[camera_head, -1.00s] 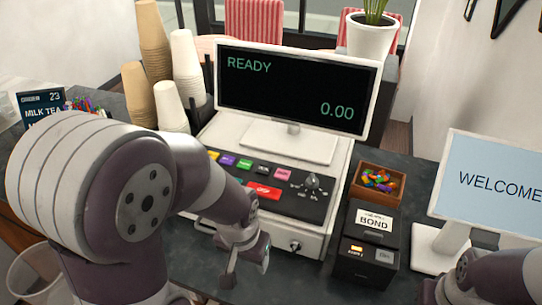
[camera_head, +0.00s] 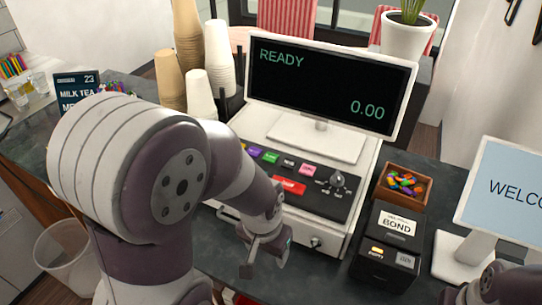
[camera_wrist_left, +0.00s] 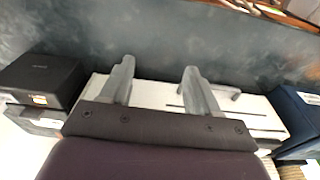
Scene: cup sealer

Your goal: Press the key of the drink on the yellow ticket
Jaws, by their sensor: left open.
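The cash register (camera_head: 292,150) stands on the dark counter with a row of coloured keys: a purple key (camera_head: 255,150), a green key (camera_head: 271,157), a white key, a pink key (camera_head: 308,170) and a wide red key (camera_head: 289,186). My arm partly covers the left end of the row. No yellow ticket can be made out; a dark sign (camera_head: 76,87) reads "23 MILK TEA", its lower part hidden by my arm. My left gripper (camera_head: 262,262) hangs in front of the register, below the keys. In the left wrist view its fingers (camera_wrist_left: 160,88) are apart and empty.
The screen (camera_head: 330,84) reads READY and 0.00. Cup stacks (camera_head: 219,55) stand left of it. A black box marked BOND (camera_head: 397,224), a wooden tray of colourful pieces (camera_head: 400,201) and a WELCOME display (camera_head: 512,195) stand to the right. A clear bin (camera_head: 68,262) is lower left.

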